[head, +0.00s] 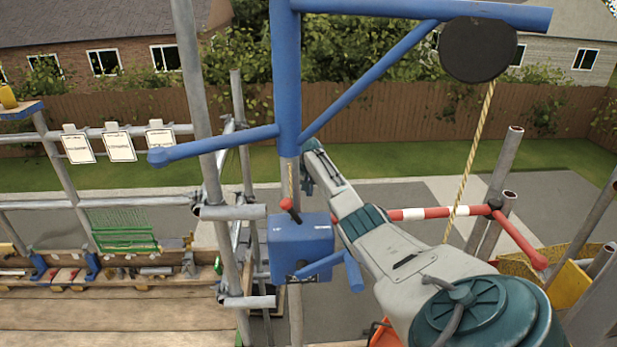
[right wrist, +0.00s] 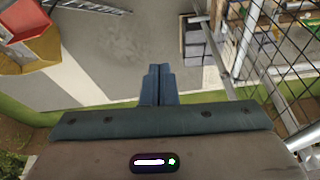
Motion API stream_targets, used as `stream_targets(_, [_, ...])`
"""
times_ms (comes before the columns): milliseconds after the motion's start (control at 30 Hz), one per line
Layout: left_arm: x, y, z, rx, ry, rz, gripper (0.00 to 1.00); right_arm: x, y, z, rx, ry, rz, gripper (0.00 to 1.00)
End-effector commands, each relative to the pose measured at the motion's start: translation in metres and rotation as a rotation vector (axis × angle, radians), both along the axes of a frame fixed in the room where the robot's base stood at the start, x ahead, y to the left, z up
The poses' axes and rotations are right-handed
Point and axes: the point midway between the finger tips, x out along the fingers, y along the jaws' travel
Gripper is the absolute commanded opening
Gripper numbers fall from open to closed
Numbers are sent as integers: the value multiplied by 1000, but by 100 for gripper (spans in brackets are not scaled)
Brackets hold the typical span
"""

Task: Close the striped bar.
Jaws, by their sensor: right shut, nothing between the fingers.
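The red-and-white striped bar (head: 425,213) lies about level in the head view. Its right end meets a dark joint on a grey post, and a plain red arm (head: 520,240) runs from that joint toward the lower right. My right gripper (head: 307,170) is up and left of the visible bar, near the blue post, apart from the bar's visible part. In the right wrist view its fingers (right wrist: 157,86) are together and empty; I cannot make out the bar there. My left gripper is out of view.
A blue hoist frame (head: 286,80) with a blue winch box (head: 300,245) stands close left of my right arm. A rope (head: 470,160) hangs from its dark pulley (head: 478,50). Grey scaffold poles (head: 497,180) stand right. A plank deck (head: 100,315) lies left. Paving is below.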

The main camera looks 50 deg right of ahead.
Motion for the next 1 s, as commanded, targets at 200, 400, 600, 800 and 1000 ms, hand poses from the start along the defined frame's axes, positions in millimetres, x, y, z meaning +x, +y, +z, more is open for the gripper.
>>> stream_targets(200, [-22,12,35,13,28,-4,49,-5,4,25,-1,1,0,0])
stream_targets(400, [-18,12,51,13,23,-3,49,-9,8,41,-2,-2,1,0])
stream_targets(600, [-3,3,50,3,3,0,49,-15,14,66,-1,-2,1,0])
stream_targets(800, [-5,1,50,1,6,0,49,-18,18,77,0,0,0,0])
stream_targets(1000, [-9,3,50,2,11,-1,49,-18,18,78,1,1,0,0])
